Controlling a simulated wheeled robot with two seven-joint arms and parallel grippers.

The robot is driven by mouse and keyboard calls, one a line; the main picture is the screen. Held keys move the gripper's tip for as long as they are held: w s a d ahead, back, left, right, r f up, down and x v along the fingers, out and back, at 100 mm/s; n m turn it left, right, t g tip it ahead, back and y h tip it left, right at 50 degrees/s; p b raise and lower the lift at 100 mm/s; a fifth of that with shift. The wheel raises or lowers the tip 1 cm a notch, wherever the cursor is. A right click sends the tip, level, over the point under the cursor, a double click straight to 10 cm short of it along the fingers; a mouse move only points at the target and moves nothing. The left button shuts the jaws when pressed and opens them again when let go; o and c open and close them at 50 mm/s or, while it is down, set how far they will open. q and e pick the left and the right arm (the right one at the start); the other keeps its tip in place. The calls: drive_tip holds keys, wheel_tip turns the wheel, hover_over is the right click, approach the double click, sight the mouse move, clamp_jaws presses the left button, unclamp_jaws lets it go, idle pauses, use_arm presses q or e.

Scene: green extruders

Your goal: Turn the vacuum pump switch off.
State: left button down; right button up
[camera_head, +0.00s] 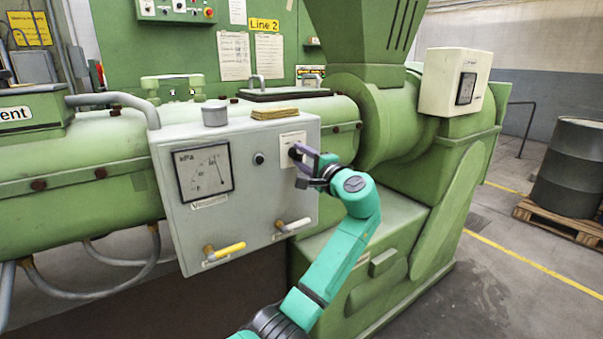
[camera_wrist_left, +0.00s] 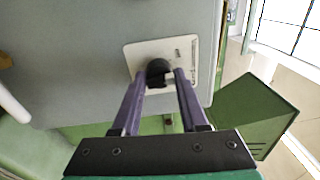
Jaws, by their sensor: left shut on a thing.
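The vacuum pump switch is a black rotary knob (camera_wrist_left: 157,68) on a white label plate (camera_head: 291,138), on the right part of a grey control box (camera_head: 205,140). The plate also shows in the left wrist view (camera_wrist_left: 135,52). My left gripper (camera_head: 298,157) is at the knob, with its purple fingers on either side of it. In the left wrist view the fingertips (camera_wrist_left: 160,78) are shut on the knob. The fingers partly hide the knob, and its pointer direction cannot be read. My right gripper is not in view.
The box carries a kPa gauge (camera_head: 205,172), a small black button (camera_head: 259,158), a yellow-handled valve (camera_head: 226,250) and a white-handled valve (camera_head: 291,226). A grey cup (camera_head: 215,115) and a yellowish stack (camera_head: 275,113) sit on top. Green extruder housing (camera_head: 415,130) stands to the right.

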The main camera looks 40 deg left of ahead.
use_arm(q)
drive_tip(key=n+b, duration=0.1)
drive_tip(key=f+n+b, duration=0.1)
drive_tip(key=shift+n+b, duration=0.35)
drive_tip(key=shift+n, duration=0.05)
drive_tip(key=shift+r+n+g+b, duration=0.2)
drive_tip(key=shift+n+g+b, duration=0.1)
drive_tip(key=shift+n+b, duration=1)
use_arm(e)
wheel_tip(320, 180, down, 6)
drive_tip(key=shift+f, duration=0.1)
use_arm(q)
drive_tip(key=shift+c, duration=2.3)
unclamp_jaws()
drive_tip(key=shift+r, duration=0.15)
drive_tip(key=shift+d, duration=0.1)
drive_tip(key=b+v, duration=0.3)
drive_tip(key=v, duration=1.1)
drive_tip(key=shift+d+f+n, duration=0.2)
drive_tip(key=shift+f+n, duration=0.05)
drive_tip(key=shift+n, duration=0.05)
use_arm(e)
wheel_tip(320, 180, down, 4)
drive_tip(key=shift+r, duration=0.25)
